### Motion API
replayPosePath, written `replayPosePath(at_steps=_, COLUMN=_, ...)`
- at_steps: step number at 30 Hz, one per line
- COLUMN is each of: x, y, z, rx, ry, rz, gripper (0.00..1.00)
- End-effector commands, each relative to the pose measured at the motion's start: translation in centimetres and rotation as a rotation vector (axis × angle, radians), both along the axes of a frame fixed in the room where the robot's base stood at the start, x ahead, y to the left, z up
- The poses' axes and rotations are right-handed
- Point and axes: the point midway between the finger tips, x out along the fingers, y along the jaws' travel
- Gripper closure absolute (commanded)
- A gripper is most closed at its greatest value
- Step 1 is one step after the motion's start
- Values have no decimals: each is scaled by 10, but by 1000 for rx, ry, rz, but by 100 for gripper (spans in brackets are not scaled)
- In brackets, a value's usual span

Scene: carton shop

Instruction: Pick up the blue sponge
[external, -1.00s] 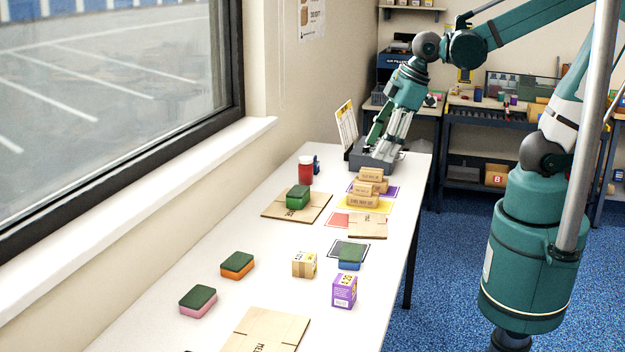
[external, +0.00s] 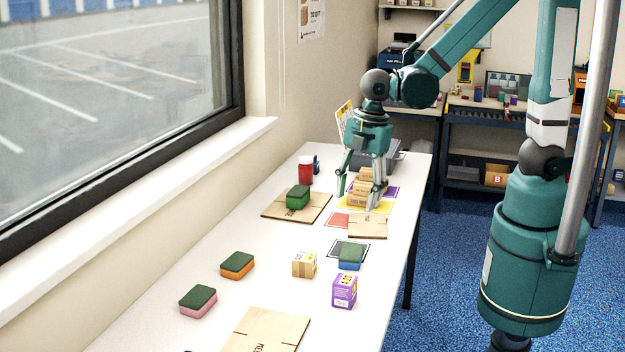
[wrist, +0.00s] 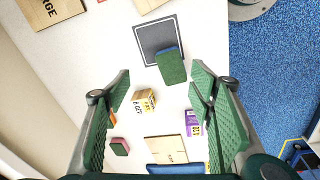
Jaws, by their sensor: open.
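The blue sponge (external: 349,258) has a dark green top and a blue lower layer. It lies partly on a dark grey square mat (external: 338,246) near the table's right edge. In the wrist view the sponge (wrist: 171,68) overlaps the lower right corner of the mat (wrist: 157,35). My gripper (external: 357,200) is open and empty, pointing down above the coloured mats, farther back along the table than the sponge. In the wrist view its two fingers (wrist: 160,72) stand wide apart, with the sponge ahead between their tips.
A small carton (external: 304,264) and a purple box (external: 344,291) stand near the sponge. Wooden blocks (external: 362,202) are close to my fingers. A green sponge (external: 298,197), an orange sponge (external: 237,265) and a pink sponge (external: 198,301) sit to the left.

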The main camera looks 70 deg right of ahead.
Motion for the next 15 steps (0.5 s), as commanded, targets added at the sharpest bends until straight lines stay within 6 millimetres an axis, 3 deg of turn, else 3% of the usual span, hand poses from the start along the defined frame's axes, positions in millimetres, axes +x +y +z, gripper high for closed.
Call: replayPosePath(at_steps=15, x=0, y=47, z=-69, rx=-61, ry=108, rz=329, gripper=46)
